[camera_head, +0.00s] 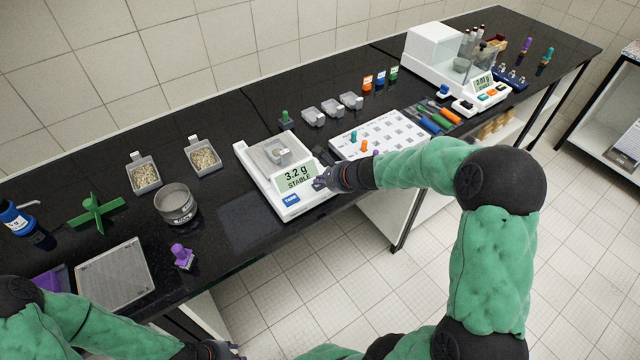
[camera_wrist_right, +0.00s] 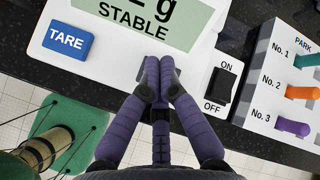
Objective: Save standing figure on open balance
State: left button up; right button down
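The open balance (camera_head: 262,176) is white and stands on the black bench in the head view. Its display (camera_head: 297,179) reads 3.2 g STABLE, and a small grey boat (camera_head: 283,157) sits on its pan. The blue TARE button (camera_wrist_right: 67,41) and the black ON/OFF switch (camera_wrist_right: 220,85) show in the wrist view. My right gripper (camera_wrist_right: 158,62) has its purple fingers together and empty, over the front panel just below the display, between button and switch. I cannot tell if it touches. My left gripper (camera_head: 222,350) shows only partly at the bottom edge.
Right of the balance is a white board (camera_head: 385,135) with teal (camera_wrist_right: 308,60), orange (camera_wrist_right: 302,92) and purple (camera_wrist_right: 293,127) pegs marked No. 1 to 3. A sieve (camera_head: 176,204), two boats of grains and a green cross (camera_head: 95,211) stand left. An enclosed balance (camera_head: 433,52) stands far right.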

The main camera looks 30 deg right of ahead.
aim_at(322, 186)
jog(key=shift+f, duration=0.15)
jog(key=shift+r, duration=0.2)
jog(key=shift+r+p, duration=0.7)
notch_tip(322, 186, up, 5)
jog(key=p, duration=0.4)
dwell(0.4)
dwell(0.7)
